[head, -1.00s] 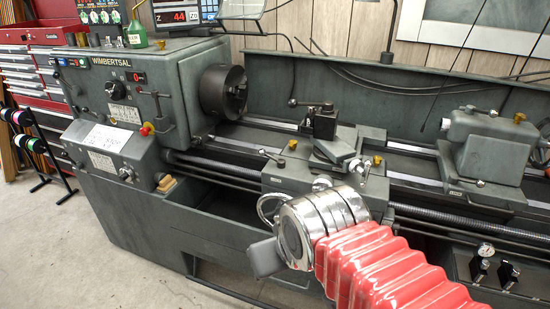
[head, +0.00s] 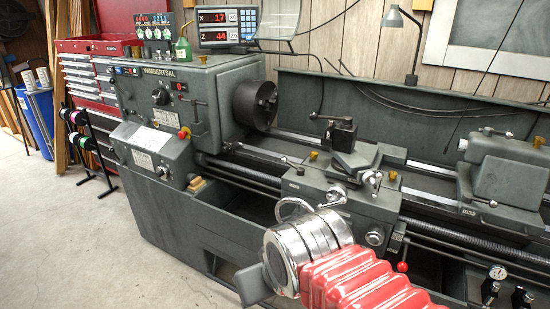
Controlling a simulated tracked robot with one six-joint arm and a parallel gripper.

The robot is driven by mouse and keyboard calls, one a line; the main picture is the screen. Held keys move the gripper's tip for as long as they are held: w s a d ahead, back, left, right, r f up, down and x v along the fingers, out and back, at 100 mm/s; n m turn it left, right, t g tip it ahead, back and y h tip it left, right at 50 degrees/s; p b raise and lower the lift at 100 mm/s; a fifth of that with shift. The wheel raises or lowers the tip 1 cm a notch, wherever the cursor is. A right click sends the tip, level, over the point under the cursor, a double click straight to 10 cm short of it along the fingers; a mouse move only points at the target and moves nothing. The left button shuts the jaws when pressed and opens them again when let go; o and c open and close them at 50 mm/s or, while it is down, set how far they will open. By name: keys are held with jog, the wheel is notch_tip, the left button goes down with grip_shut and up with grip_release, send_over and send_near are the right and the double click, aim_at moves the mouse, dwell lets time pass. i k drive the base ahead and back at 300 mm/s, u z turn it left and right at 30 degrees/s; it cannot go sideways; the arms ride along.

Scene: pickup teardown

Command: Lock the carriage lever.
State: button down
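The lathe's dark grey carriage (head: 318,200) sits across the bed right of the chuck. A short lever with a dark knob (head: 291,163) sticks out at its left. A silver crank handle (head: 338,194) is on its front, and a red-knobbed lever (head: 402,267) hangs at its lower right. I cannot tell which of these is the carriage lever, nor whether it is locked. My gripper (head: 252,284) shows partly at the end of my chrome wrist, in front of and below the carriage in the picture. Its fingers are not clearly seen, and no held thing shows.
The headstock (head: 165,95) with its chuck (head: 255,103) is at the left, and the tailstock (head: 500,165) is at the right. The tool post (head: 342,137) stands on the carriage. Red tool cabinets (head: 88,75) stand behind left. The floor (head: 90,245) at left is clear.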

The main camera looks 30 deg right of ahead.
aim_at(300, 171)
jog(key=u, duration=0.4)
jog(key=k, duration=0.5)
jog(key=u, duration=0.8)
jog(key=k, duration=0.6)
jog(key=u, duration=0.15)
jog(key=i, duration=0.45)
jog(key=z, duration=0.75)
jog(key=i, duration=0.55)
jog(key=z, duration=0.45)
jog(key=i, duration=1.25)
jog(key=u, duration=0.25)
